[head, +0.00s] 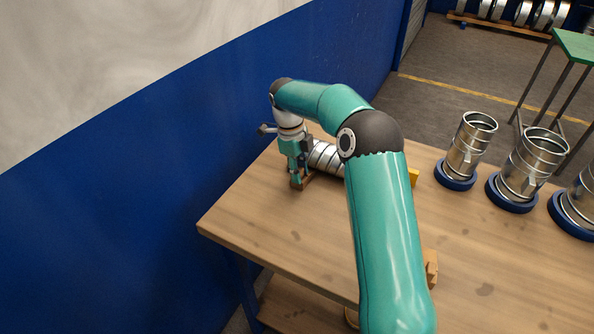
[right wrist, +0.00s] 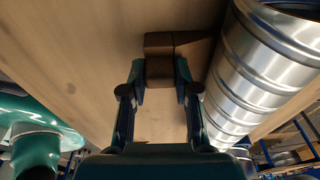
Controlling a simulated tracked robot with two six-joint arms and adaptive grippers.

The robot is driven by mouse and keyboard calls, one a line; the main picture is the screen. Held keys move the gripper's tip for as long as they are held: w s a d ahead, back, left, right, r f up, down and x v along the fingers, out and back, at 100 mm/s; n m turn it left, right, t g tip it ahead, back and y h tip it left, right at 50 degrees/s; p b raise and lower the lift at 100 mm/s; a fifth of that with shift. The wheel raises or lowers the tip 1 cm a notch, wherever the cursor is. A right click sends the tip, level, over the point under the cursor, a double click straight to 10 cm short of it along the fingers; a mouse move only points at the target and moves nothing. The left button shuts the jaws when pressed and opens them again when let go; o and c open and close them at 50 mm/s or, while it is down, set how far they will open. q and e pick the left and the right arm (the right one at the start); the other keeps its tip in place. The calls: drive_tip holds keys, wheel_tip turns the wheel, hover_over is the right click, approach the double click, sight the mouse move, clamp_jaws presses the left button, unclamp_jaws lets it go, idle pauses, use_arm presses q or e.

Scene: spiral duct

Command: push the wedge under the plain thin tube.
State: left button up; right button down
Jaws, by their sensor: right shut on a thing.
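A silvery tube with raised ridges (head: 325,157) lies on its side near the table's far left corner, partly hidden behind my arm. It fills the right side of the right wrist view (right wrist: 258,75). My right gripper (head: 296,180) points down beside the tube's left end. It is shut on a brown wedge (right wrist: 160,68), which sits low at the tabletop with a dark, narrowing side towards the tube. The wedge also shows at the fingertips in the head view (head: 307,181). I cannot tell whether it touches the tube. My left gripper is out of view.
Silvery duct pieces (head: 469,145) stand upright in blue rings along the table's right side. A yellow block (head: 413,177) and an orange-brown wooden piece (head: 430,268) show beside my arm. A blue wall (head: 200,140) rises behind the table (head: 270,225). Its front left is clear.

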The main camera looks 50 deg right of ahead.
drive_tip(key=c, duration=0.8)
unclamp_jaws()
drive_tip(key=shift+d, duration=0.1)
drive_tip(key=shift+o, duration=0.2)
drive_tip(key=shift+r, duration=0.1)
